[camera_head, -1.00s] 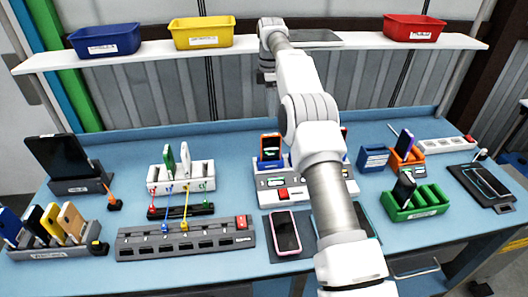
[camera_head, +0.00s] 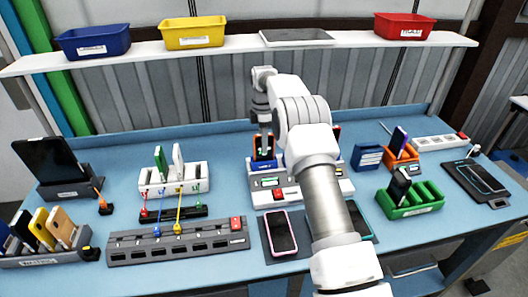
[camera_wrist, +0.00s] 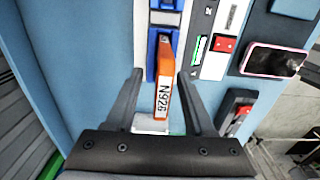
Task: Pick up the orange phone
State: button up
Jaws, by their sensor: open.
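The orange phone (camera_head: 264,146) stands upright in a blue slot at the back of a white dock (camera_head: 262,199) in the head view. In the wrist view, the orange phone (camera_wrist: 163,92) shows its edge with a label reading N926. My gripper (camera_wrist: 160,88) is open, with one finger on each side of the phone. I cannot tell whether either finger touches it.
A pink phone (camera_head: 280,232) lies on a dark mat in front of the dock. A white rack (camera_head: 172,178) stands to the left, and a green rack (camera_head: 418,205) and blue box (camera_head: 368,157) to the right. A shelf with bins (camera_head: 194,33) runs above the back.

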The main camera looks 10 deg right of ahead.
notch_tip(320, 180, down, 4)
jog(key=shift+s+d+p, duration=0.1)
jog(key=shift+d+p, duration=0.05)
jog(key=shift+p, duration=0.2)
grip_shut()
